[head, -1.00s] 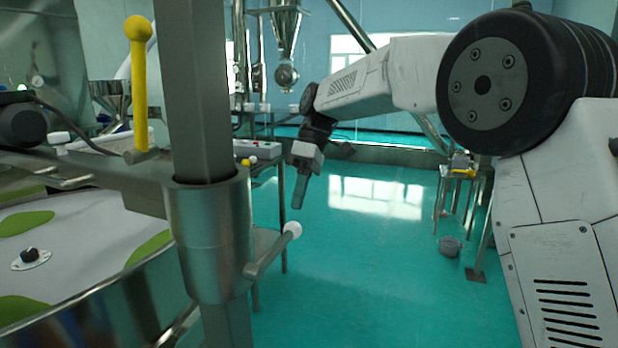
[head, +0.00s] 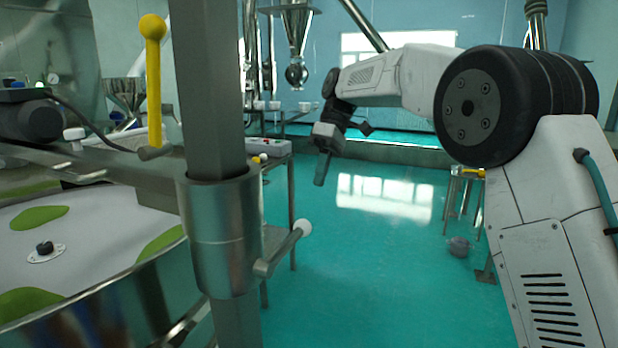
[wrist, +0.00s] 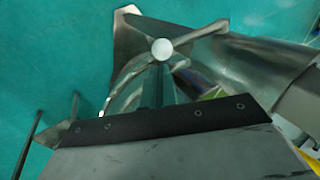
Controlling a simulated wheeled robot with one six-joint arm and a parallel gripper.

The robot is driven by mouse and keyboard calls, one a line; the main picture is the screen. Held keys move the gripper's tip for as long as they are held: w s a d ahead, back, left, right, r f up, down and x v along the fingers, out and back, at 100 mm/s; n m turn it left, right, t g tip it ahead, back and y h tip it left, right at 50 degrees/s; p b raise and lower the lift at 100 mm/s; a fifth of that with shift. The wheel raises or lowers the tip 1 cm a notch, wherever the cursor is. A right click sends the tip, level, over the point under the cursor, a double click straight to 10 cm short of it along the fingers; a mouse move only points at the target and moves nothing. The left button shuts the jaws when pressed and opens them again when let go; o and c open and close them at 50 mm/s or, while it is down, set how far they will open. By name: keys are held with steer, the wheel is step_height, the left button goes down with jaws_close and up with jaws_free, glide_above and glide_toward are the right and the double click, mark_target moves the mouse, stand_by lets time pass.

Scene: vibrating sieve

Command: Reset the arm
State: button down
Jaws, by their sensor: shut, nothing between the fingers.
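My arm (head: 405,75) reaches in from the right in the head view, with its forearm roughly level. My gripper (head: 321,170) hangs from its end, pointing down over the open floor, to the right of the steel post. It is shut and holds nothing. In the wrist view, a dark plate of the hand (wrist: 165,120) fills the lower part, and the fingers are hard to make out. Beyond it a steel lever with a white ball knob (wrist: 162,49) shows, apart from the hand.
A steel post with a clamp collar (head: 222,240) stands at left, with a yellow handle (head: 152,80) and a white-knobbed lever (head: 303,228). The round sieve (head: 85,250) with green patches lies behind it. A small stand (head: 465,190) is at right.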

steer(key=s+d+f+m+t+h, duration=0.1)
steer(key=s+d+m, duration=0.3)
steer(key=s, duration=0.9)
steer(key=s+d+f+m+t+h, duration=0.1)
steer(key=s+d+f+m, duration=0.3)
steer(key=s+d, duration=0.6)
steer(key=s+d+f+m+t+h, duration=0.1)
steer(key=s+d+f+m+t, duration=0.2)
steer(key=s, duration=1.5)
steer(key=d+m, duration=0.1)
steer(key=d, duration=0.3)
steer(key=shift+d+f+m+t, duration=0.25)
steer(key=shift+d+m+t, duration=0.05)
steer(key=shift+d+m, duration=0.1)
